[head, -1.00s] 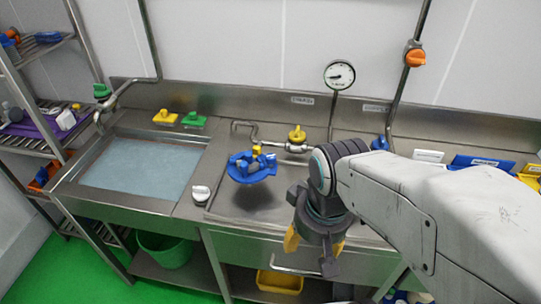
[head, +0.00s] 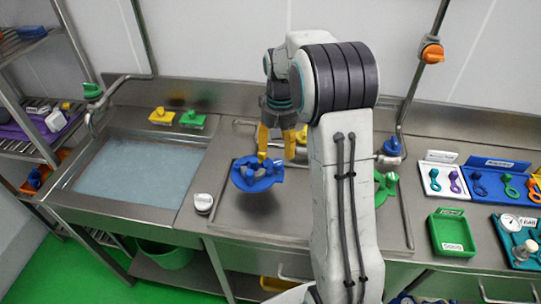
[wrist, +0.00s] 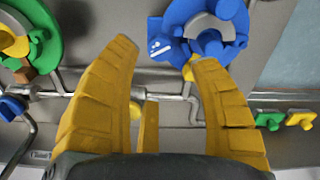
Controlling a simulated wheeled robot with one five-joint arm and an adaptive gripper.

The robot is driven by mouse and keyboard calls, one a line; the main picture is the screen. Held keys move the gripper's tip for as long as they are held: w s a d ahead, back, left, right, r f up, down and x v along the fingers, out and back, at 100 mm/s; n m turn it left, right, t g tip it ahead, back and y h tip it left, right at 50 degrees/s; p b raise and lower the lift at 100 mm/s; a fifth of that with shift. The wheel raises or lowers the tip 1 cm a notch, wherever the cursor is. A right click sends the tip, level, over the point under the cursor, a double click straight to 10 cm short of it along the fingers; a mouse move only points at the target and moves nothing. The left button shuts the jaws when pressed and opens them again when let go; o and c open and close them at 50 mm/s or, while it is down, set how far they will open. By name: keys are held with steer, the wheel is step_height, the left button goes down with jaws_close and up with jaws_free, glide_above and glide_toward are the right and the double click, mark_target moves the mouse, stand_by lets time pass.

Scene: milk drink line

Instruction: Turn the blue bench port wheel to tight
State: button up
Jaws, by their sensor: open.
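The blue bench port wheel (head: 243,182) stands on the sunken steel bench, left of my arm in the head view. It has a yellow part close to it. My gripper (head: 277,150) points down with yellow fingers apart and empty, just above and behind the wheel's right side. In the wrist view the wheel (wrist: 178,22) is at the top, beyond the right fingertip, and the open gripper (wrist: 165,55) has nothing between its fingers. I cannot tell whether a finger touches the wheel. Any tight mark is too small to read.
A green wheel (head: 389,181) stands right of my arm. A white knob (head: 203,202) is on the bench's front left, beside the water-filled sink (head: 135,178). A pipe with an orange valve (head: 432,52) rises at the right. Trays with small tools (head: 443,177) lie further right.

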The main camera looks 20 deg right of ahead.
mark_target(278, 162)
steer(key=shift+w+r, duration=0.3)
steer(key=shift+s+f+m, duration=0.3)
steer(key=shift+s+f, duration=0.05)
steer(key=shift+f, duration=0.2)
steer(key=shift+f+p, duration=0.35)
steer(key=shift+f, duration=2.75)
steer(key=shift+a, duration=0.1)
jaws_close()
